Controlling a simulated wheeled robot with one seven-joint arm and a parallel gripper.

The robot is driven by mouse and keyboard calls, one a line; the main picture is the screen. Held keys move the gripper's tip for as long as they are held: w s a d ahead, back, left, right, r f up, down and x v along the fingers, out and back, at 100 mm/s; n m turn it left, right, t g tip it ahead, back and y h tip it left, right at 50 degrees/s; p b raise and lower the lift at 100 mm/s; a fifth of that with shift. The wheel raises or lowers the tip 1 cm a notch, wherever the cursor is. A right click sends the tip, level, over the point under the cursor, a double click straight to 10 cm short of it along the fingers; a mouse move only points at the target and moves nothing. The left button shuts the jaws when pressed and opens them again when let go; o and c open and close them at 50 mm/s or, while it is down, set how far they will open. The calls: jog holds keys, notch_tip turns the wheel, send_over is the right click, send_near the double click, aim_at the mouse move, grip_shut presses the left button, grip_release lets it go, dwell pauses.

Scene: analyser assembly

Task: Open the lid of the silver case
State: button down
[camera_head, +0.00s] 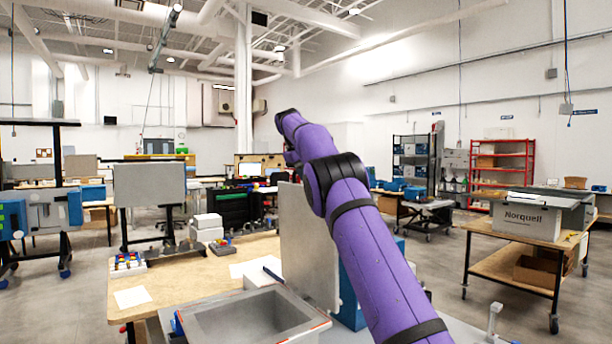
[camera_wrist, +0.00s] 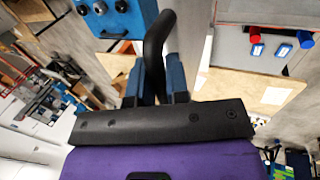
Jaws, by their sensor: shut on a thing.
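The silver case (camera_head: 207,327) is at the bottom of the head view, its grey hollow inside visible from above. A flat grey panel that looks like its lid (camera_head: 308,245) stands roughly upright along the case's right side. In the wrist view, my gripper (camera_wrist: 157,68) has its two blue fingers on either side of a curved black handle (camera_wrist: 158,38), shut on it. A grey surface (camera_wrist: 201,55) beside the handle looks like the lid seen nearly edge-on. In the head view my purple arm hides part of the panel, and my gripper cannot be made out.
A blue box (camera_head: 350,300) is behind the lid; a blue panel with knobs (camera_wrist: 118,18) shows close to the fingers. A trolley bearing a Norquell box (camera_head: 528,220) stands at right, with open floor between.

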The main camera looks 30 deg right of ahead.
jog(key=shift+f, duration=0.1)
jog(key=c, duration=1.1)
grip_release()
jog(key=a+r, duration=0.2)
jog(key=a, duration=1.1)
jog(key=shift+s+r, duration=0.2)
jog(key=shift+r, duration=0.2)
